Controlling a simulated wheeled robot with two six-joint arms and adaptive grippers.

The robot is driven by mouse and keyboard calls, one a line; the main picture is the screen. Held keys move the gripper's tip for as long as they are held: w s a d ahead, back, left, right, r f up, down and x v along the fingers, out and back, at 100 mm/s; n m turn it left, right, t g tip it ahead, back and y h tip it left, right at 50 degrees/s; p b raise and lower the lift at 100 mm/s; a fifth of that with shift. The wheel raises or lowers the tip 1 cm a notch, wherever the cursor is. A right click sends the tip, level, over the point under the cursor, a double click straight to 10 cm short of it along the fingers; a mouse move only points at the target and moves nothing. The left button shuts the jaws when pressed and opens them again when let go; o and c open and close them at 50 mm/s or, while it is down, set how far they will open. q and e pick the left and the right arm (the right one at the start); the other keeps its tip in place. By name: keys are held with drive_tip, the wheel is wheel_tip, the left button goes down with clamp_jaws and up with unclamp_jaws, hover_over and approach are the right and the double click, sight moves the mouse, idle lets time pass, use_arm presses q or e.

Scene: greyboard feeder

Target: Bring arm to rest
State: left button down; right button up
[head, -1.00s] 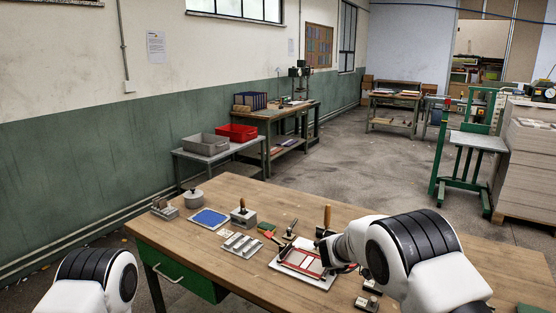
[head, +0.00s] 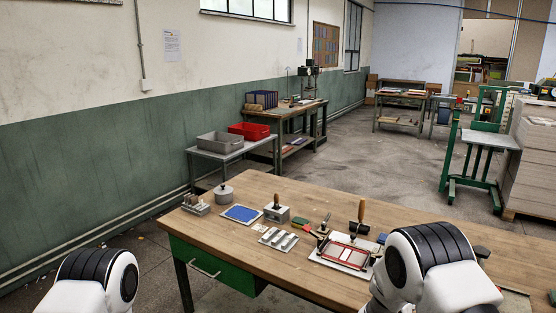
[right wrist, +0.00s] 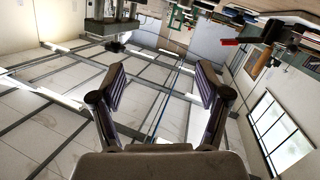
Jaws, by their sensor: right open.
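My right arm (head: 430,262) is at the lower right of the head view, bent over the bench's front right part. Its gripper is hidden in the head view. In the right wrist view my right gripper (right wrist: 160,80) is open, its two fingers wide apart with nothing between them. My left arm (head: 95,282) shows only as a rounded link at the lower left of the head view. My left gripper is not in view. The wooden workbench (head: 240,262) lies in front of me.
A red-framed fixture (head: 347,252) is close left of my right arm, with a wooden-handled tool (head: 361,211) behind it. A blue pad (head: 242,214) and a grey slotted block (head: 278,238) sit further left. A green drawer (head: 212,268) hangs under the bench. Bare bench top lies in front.

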drive_tip(key=s+a+f+n+g+y, duration=0.2)
drive_tip(key=s+f+n+y, duration=0.15)
drive_tip(key=s+f, duration=0.5)
drive_tip(key=s+a+f+n+g+y, duration=0.15)
drive_tip(key=s+f+y, duration=0.25)
drive_tip(key=s+f, duration=0.5)
drive_tip(key=s+a+f+n+g+y, duration=0.1)
drive_tip(key=s+a+g+y, duration=0.15)
drive_tip(key=s, duration=0.95)
drive_tip(key=s+a+g+y, duration=0.2)
drive_tip(key=s+a+g, duration=0.2)
drive_tip(key=s, duration=0.8)
use_arm(q)
wheel_tip(320, 180, down, 8)
drive_tip(key=b, duration=0.8)
drive_tip(key=shift+s+a+f+b, duration=0.2)
drive_tip(key=shift+f+b, duration=0.05)
drive_tip(key=shift+b, duration=0.05)
use_arm(e)
wheel_tip(320, 180, down, 9)
drive_tip(key=shift+s+a, duration=0.2)
